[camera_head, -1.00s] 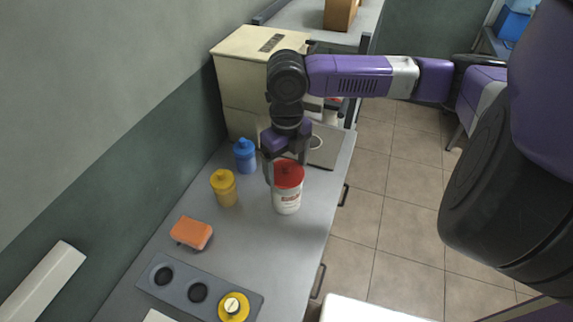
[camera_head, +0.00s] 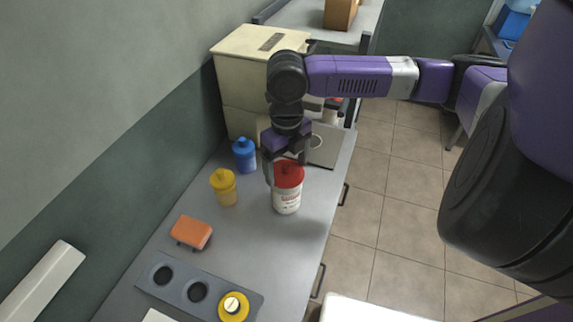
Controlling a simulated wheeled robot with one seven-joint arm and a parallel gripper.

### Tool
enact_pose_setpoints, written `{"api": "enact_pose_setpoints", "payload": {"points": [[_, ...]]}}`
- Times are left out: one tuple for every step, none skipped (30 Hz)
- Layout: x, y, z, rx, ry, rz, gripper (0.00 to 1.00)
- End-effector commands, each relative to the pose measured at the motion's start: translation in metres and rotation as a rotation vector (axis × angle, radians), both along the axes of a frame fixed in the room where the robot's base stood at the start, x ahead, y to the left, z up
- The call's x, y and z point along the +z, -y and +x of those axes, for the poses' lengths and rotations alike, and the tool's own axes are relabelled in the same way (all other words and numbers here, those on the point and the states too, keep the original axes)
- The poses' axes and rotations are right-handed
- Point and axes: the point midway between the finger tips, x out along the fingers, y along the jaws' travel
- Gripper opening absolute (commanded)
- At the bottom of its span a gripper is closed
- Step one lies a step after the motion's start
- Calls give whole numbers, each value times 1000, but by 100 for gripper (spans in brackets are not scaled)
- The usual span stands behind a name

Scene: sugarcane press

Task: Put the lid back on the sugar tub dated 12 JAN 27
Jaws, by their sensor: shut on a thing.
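A white tub (camera_head: 286,203) with a printed label stands upright on the grey counter. The label's date is too small to read. A red lid (camera_head: 290,177) with a raised knob is at the top of this tub, over its mouth. I cannot tell whether it is fully seated. My gripper (camera_head: 286,172) points down from above and is shut on the red lid. One finger shows at the lid's left side; the other is partly hidden.
A blue-capped bottle (camera_head: 244,156) and a yellow bottle (camera_head: 224,190) stand left of the tub. An orange sponge-like block (camera_head: 191,232) and a grey holder (camera_head: 180,285) with a yellow round item (camera_head: 234,307) are nearer. A cream machine (camera_head: 245,60) stands behind. The counter right of the sponge is clear.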

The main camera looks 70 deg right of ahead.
Motion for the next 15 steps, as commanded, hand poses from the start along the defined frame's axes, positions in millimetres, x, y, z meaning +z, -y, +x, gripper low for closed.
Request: {"api": "enact_pose_setpoints", "payload": {"points": [[0, 0, 0, 0, 0, 0, 45], [0, 0, 0, 0, 0, 0, 45], [-1, 0, 0, 0, 0, 0, 45], [0, 0, 0, 0, 0, 0, 45], [0, 0, 0, 0, 0, 0, 45], [0, 0, 0, 0, 0, 0, 45], [0, 0, 0, 0, 0, 0, 45], [0, 0, 0, 0, 0, 0, 45], [0, 0, 0, 0, 0, 0, 45], [0, 0, 0, 0, 0, 0, 45], [0, 0, 0, 0, 0, 0, 45], [0, 0, 0, 0, 0, 0, 86], [0, 0, 0, 0, 0, 0, 92], [0, 0, 0, 0, 0, 0, 98], [0, 0, 0, 0, 0, 0, 100]]}}
